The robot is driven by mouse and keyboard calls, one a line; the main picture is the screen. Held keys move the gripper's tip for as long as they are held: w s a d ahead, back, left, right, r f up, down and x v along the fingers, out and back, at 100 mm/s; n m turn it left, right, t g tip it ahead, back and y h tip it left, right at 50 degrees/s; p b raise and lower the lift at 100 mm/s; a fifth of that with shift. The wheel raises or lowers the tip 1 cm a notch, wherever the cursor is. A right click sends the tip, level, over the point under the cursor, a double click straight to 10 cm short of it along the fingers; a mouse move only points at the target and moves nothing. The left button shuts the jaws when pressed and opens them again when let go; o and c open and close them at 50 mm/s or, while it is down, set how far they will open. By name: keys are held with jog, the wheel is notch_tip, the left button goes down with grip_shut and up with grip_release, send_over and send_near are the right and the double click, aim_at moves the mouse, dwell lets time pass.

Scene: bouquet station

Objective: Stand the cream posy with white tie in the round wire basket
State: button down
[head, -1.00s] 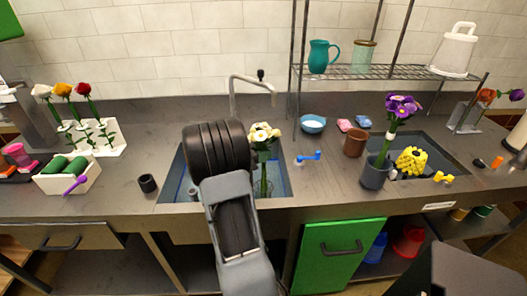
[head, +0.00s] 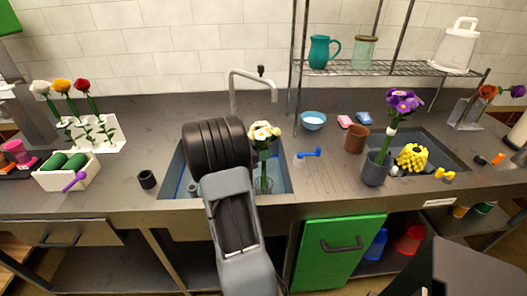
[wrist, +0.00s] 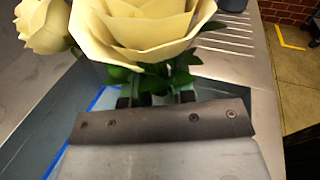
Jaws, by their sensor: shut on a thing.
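The cream posy (head: 264,131) stands roughly upright over the left sink, its green stems hanging down into the basin. In the wrist view its large cream blooms (wrist: 145,25) and dark green leaves fill the top. My gripper (wrist: 157,98) is shut on the posy just below the leaves. In the head view my dark wrist hides the fingers, just left of the posy. The white tie is not clearly visible. I cannot make out a round wire basket in either view.
The left sink (head: 179,180) has a tap (head: 250,78) behind it. A blue-handled item (head: 308,153) lies to its right. Farther right are a brown pot (head: 356,138) and a grey vase (head: 375,169) with purple flowers.

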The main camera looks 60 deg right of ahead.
jog(key=shift+f+b, duration=1.4)
jog(key=shift+f, duration=1.05)
jog(key=c, duration=0.9)
grip_release()
jog(key=shift+o, duration=0.4)
jog(key=o, duration=0.6)
jog(key=shift+a, duration=0.1)
jog(key=shift+p+v, duration=0.55)
jog(key=shift+v, duration=1.85)
